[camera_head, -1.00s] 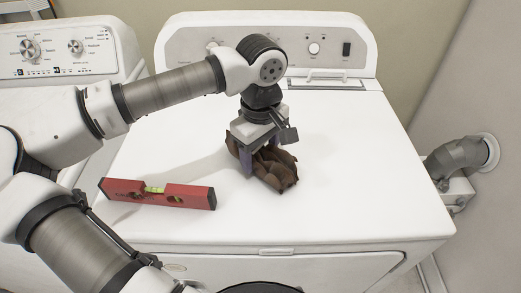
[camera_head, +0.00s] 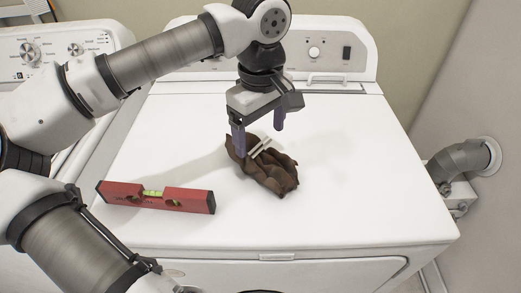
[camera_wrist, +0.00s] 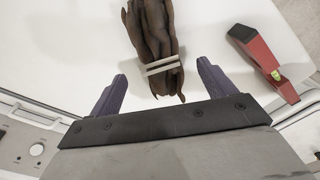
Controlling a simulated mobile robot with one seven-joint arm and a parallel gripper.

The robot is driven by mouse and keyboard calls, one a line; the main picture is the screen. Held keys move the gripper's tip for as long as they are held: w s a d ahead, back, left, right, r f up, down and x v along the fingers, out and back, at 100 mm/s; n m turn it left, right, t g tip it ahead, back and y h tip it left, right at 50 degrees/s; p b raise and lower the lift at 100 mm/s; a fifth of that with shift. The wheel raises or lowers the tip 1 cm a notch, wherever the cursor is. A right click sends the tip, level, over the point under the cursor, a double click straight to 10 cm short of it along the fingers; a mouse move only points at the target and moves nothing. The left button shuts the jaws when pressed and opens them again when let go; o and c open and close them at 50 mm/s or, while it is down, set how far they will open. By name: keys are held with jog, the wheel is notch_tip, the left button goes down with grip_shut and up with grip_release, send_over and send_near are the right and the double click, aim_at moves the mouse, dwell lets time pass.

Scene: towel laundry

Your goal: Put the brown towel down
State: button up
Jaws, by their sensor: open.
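The brown towel (camera_head: 266,170) lies bunched on the white top of the dryer-like machine (camera_head: 350,190), near its middle. Pale stripes show near one end of the towel. My gripper (camera_head: 259,141) is open and empty, above the striped end of the towel. In the wrist view the towel (camera_wrist: 153,40) lies ahead of and between the two spread purple fingers of my gripper (camera_wrist: 160,85), and neither finger appears to grip it.
A red spirit level (camera_head: 156,196) lies on the machine top to the left of the towel; it also shows in the wrist view (camera_wrist: 263,60). A control panel (camera_head: 335,50) rises at the back. The right side of the top is clear.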

aim_at(261, 147)
jog(key=shift+r, duration=2.65)
